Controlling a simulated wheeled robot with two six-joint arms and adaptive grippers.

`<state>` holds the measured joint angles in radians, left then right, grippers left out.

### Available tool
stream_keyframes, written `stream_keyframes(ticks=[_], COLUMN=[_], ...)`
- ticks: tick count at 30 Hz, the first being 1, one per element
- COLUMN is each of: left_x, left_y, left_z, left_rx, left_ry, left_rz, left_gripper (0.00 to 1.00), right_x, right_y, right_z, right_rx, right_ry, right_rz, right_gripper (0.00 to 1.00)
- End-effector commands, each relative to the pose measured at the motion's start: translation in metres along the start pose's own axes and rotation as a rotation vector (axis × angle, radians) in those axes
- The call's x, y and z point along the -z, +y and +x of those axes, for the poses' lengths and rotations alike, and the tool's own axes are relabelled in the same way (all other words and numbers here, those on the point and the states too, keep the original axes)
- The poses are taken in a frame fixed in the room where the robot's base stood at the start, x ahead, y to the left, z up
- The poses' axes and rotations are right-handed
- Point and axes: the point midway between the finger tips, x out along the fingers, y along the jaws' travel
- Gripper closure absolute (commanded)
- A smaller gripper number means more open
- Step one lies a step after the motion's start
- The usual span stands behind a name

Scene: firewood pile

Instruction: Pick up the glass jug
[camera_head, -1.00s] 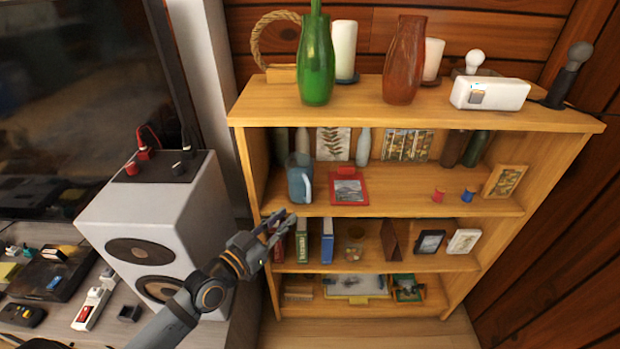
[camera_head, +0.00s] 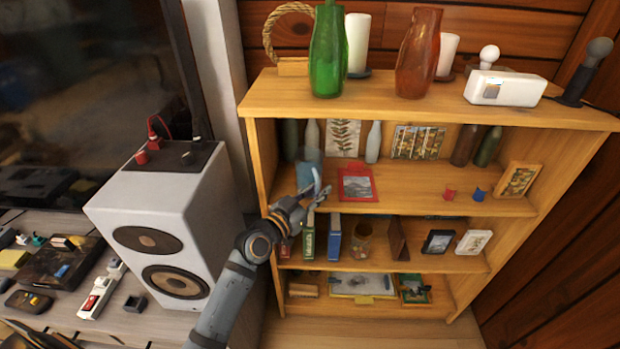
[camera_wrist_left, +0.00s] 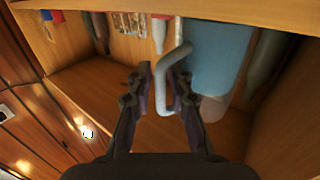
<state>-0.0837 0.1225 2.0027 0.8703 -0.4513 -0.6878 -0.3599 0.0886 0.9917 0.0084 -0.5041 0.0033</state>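The glass jug (camera_head: 309,158) is pale blue and see-through. It stands upright at the left of the bookcase's upper inner shelf, its lower part partly hidden by my left gripper (camera_head: 318,191). In the left wrist view the jug's body (camera_wrist_left: 217,58) is at the upper right, and its handle (camera_wrist_left: 162,92) sticks out between the fingers of my left gripper (camera_wrist_left: 168,82). The fingers are apart, one on each side of the handle, with no clear grip on it. My right gripper is not in view.
A red picture frame (camera_head: 357,184) stands just right of the jug. Bottles (camera_head: 312,139) stand behind it. The bookcase's left side panel (camera_head: 259,165) is close on the left. Books (camera_head: 334,237) are on the shelf below. A white speaker (camera_head: 170,225) stands left of my arm.

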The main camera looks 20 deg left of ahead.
Motion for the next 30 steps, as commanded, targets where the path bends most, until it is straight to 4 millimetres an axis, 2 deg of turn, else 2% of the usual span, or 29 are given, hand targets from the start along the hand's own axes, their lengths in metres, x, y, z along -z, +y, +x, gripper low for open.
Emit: stream_keyframes(ticks=[4,9,30], left_x=[-0.0006,-0.0007,0.0007], left_y=[-0.0001,-0.0001,-0.0002], left_z=[-0.0003,-0.0005,-0.0006], left_rx=[0.0,0.0,0.001], left_ry=[-0.001,-0.001,0.001], left_rz=[0.0,0.0,0.001], left_gripper=[0.8,1.0,1.0], right_x=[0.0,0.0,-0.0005], right_y=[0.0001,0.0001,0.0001], right_z=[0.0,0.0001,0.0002], right_rx=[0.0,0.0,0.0], right_ry=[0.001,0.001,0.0], right_rz=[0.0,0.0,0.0], right_gripper=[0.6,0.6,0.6])
